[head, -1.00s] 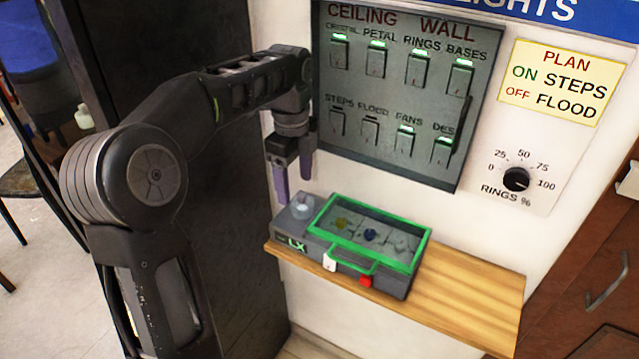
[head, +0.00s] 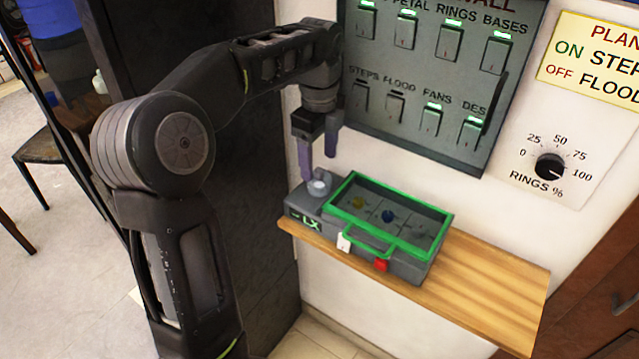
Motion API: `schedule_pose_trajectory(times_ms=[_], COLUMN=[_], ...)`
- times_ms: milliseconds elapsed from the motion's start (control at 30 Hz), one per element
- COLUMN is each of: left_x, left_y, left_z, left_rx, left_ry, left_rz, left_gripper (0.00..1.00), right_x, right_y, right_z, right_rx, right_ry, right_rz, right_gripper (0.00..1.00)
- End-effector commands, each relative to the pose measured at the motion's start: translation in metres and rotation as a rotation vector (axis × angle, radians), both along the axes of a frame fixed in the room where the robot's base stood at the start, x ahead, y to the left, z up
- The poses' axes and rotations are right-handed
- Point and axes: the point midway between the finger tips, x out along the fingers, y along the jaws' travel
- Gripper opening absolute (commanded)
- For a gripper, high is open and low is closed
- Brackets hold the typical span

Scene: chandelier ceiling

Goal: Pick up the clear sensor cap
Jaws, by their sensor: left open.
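The clear sensor cap (head: 320,186) is a small, pale, see-through dome on the left end of a grey LX meter box (head: 308,216). The box stands on a wooden shelf (head: 490,290). My left gripper (head: 318,168) points down just above the cap with its purple-grey fingers apart. One finger reaches down at the cap's left side and the other is behind and to the right. I cannot tell whether either finger touches the cap. My right gripper is not in view.
A wall switch panel (head: 430,80) rises close behind my gripper. A RINGS knob (head: 549,167) is at the right. The shelf's right part is free.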

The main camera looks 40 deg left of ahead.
Motion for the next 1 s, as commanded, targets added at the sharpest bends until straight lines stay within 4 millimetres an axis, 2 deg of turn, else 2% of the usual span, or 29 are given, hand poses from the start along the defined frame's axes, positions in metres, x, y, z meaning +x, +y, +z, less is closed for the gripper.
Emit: schedule_pose_trajectory(times_ms=[167,267,600,1000], left_x=[0.0,-0.001,0.0,0.0], left_y=[0.0,0.0,-0.001,-0.001], left_z=[0.0,-0.006,-0.049,-0.051], left_rx=[0.0,0.0,0.001,0.0], left_ry=[0.0,0.003,0.001,0.0], left_rz=[0.0,-0.001,0.0,0.0], left_gripper=[0.68,0.68,0.68,0.68], right_x=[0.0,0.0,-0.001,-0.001], right_y=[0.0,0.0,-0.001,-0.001], right_z=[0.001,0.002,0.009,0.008], right_rx=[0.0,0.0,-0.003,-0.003], right_ry=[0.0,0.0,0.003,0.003], right_rz=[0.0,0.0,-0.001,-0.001], right_gripper=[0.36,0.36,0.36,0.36])
